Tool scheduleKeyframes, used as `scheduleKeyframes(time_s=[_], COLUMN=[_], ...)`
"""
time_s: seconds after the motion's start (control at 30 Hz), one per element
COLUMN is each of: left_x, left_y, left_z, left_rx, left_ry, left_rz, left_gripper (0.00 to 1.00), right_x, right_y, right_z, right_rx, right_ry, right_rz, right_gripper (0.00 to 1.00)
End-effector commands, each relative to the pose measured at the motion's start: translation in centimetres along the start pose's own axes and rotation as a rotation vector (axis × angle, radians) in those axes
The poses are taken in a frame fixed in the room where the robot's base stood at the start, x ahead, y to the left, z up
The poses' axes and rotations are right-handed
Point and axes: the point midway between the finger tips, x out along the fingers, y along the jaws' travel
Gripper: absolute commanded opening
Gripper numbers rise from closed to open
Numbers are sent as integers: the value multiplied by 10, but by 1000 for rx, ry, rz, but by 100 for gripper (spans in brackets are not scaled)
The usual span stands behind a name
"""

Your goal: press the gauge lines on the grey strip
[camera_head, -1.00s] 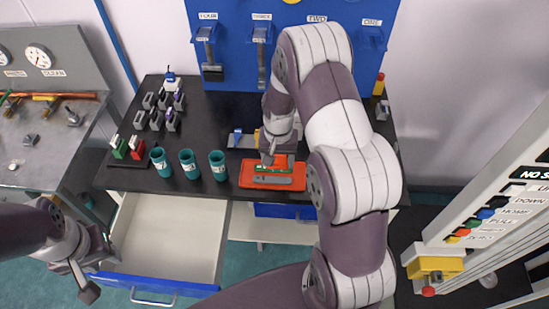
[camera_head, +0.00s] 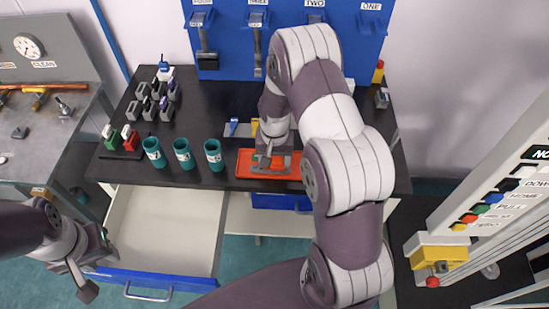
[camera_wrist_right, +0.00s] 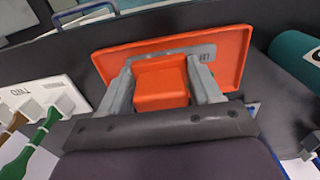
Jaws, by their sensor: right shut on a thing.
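The grey strip (camera_wrist_right: 205,51) lies on the orange tray (camera_wrist_right: 110,62). The tray also shows in the head view (camera_head: 245,170) at the bench's front edge. My right gripper (camera_head: 271,163) points down over the tray and is shut on an orange-red block (camera_wrist_right: 161,84), one finger on each side. The block covers the middle of the strip; I cannot tell whether it touches it. Any gauge lines are hidden. My left gripper (camera_head: 98,277) is open and empty, beside the open drawer's front at lower left.
Several teal cups (camera_head: 183,154) stand left of the tray. A green and a red block (camera_head: 130,140) sit further left, with grey blocks (camera_head: 150,108) behind. The open drawer (camera_head: 165,225) looks empty. A blue rack (camera_head: 285,45) stands behind. A button panel (camera_head: 490,205) is at right.

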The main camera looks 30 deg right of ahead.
Motion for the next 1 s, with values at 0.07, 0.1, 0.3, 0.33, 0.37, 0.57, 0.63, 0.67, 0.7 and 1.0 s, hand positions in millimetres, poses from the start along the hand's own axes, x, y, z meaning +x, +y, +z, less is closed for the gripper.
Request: scheduleKeyframes(time_s=[0.07, 0.1, 0.3, 0.33, 0.37, 0.57, 0.63, 0.67, 0.7, 1.0], left_x=[0, 0, 0, 0, 0, 1, 1, 2, 2, 4], left_y=[0, 0, 0, 0, 0, 0, 0, 0, 0, 0], left_z=[0, 0, 0, 0, 0, 0, 0, 0, 0, 0], left_rx=[0, 0, 0, 0, 0, 0, 0, 0, 0, 0], left_ry=[0, 0, 0, 0, 0, 0, 0, 0, 0, 0], left_rz=[0, 0, 0, 0, 0, 0, 0, 0, 0, 0], left_gripper=[38, 38, 38, 38, 38, 38, 38, 38, 38, 38], right_x=[0, 0, 0, 0, 0, 1, 2, 2, 3, 6], right_y=[0, 0, 0, 0, 0, 0, 0, 0, 0, 0], right_z=[0, 0, 0, 0, 0, 0, 0, 0, 0, 0], right_rx=[0, 0, 0, 0, 0, 0, 0, 0, 0, 0], right_ry=[0, 0, 1, 1, 1, 0, 0, 0, 0, 0], right_rz=[0, 0, 0, 0, 0, 0, 0, 0, 0, 0], right_gripper=[44, 44, 44, 44, 44, 44, 44, 44, 44, 44])
